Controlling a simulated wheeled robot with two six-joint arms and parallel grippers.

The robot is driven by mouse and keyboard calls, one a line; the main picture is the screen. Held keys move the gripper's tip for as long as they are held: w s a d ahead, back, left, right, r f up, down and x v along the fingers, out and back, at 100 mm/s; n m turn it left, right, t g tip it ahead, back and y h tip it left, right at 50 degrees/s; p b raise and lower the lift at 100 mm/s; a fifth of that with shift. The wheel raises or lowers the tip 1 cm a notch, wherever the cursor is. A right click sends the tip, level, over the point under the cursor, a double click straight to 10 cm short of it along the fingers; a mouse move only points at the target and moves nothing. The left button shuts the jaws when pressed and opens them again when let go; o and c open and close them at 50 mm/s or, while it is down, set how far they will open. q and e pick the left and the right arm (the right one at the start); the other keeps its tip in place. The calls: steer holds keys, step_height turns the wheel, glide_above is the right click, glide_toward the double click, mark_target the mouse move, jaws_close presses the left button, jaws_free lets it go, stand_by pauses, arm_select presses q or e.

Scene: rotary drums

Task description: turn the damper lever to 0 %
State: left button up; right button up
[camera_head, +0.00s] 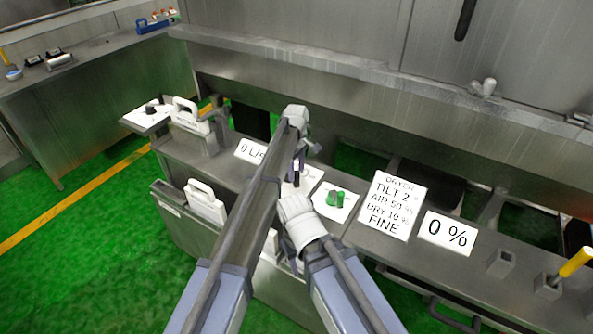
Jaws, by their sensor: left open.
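A lever with a yellow handle (575,262) rises from a grey block at the right edge of the console; it leans up to the right. It looks like the damper lever, though no label naming it is readable. My left gripper (298,170) hangs at the end of my long left arm, above the middle of the console, well left of the lever. It is open, with nothing seen in it. My right arm reaches in at the lower middle, its gripper not clearly visible.
A green knob (336,198) on a white plate sits just right of my left gripper. A "DRYER" recipe card (391,205) lies right of it. White-handled containers (205,203) stand at the left. A grey post (501,263) stands left of the lever.

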arm_select(q)
step_height(320, 180, up, 6)
steer(key=p, duration=0.5)
steer(key=shift+r, duration=0.15)
steer(key=s+a+m, duration=0.5)
steer(key=s+a, duration=0.7)
steer(key=s, duration=0.4)
steer(key=s+a+m, duration=0.5)
steer(key=s+a, duration=0.7)
steer(key=s, duration=0.4)
steer(key=s+d+m+y, duration=0.1)
steer(key=s+d+m, duration=0.3)
steer(key=d, duration=0.6)
steer(key=shift+s+d, duration=0.4)
steer(key=shift+s, duration=0.1)
steer(key=shift+w, duration=0.1)
